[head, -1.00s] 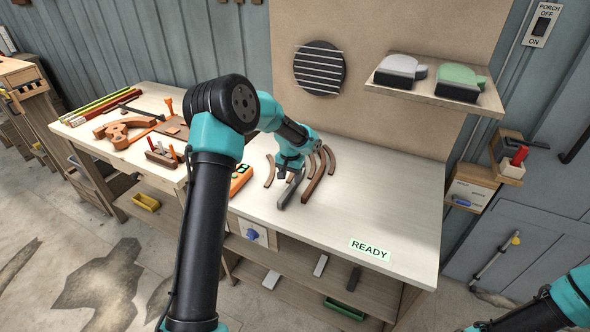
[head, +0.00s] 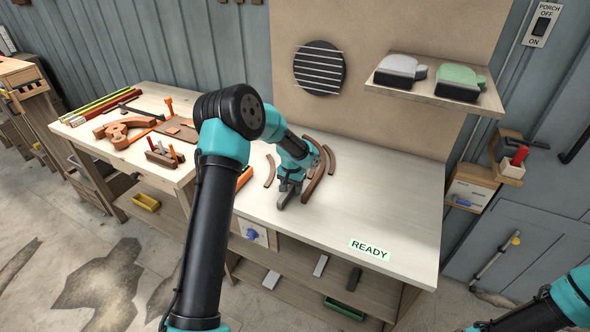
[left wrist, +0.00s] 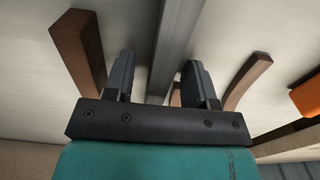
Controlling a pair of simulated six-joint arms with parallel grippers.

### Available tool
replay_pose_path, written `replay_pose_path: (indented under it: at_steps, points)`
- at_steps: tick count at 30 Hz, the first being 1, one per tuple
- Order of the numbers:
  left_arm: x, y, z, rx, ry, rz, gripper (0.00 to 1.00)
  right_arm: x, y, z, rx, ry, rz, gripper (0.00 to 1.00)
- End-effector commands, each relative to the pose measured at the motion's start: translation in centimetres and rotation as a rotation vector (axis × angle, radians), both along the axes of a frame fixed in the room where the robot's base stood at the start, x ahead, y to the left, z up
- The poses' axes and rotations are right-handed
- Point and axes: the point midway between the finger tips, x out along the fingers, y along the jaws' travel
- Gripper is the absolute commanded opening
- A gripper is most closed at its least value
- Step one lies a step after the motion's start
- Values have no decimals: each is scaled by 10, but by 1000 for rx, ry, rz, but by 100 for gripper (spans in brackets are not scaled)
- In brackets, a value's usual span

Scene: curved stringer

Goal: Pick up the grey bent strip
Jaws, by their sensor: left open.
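The grey bent strip (left wrist: 178,40) lies on the pale bench top and runs between my left gripper's two fingers in the left wrist view. My left gripper (left wrist: 158,78) is open, with one dark finger on each side of the strip; I cannot tell whether either touches it. In the head view the left gripper (head: 290,186) is low over the bench and hides most of the strip. Only the strip's near end (head: 281,203) shows there. My right gripper is out of view; only part of that arm shows at the lower right.
Brown curved strips lie on both sides: one to the left (head: 270,170) and others to the right (head: 315,180). A READY label (head: 370,250) is on the bench's front right, with clear bench top around it. A shelf (head: 440,95) hangs above at the right.

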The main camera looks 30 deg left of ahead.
Motion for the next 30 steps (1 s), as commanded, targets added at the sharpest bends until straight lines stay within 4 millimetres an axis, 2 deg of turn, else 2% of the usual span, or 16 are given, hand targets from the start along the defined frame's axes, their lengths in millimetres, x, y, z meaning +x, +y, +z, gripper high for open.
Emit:
replay_pose_path:
  at_steps: [3, 18, 30]
  points:
    - [0, 0, 0, 0, 0, 0, 49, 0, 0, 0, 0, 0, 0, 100]
    - [0, 0, 0, 0, 0, 0, 1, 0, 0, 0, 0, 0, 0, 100]
    - [0, 0, 1, 0, -1, 0, 0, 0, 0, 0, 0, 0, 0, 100]
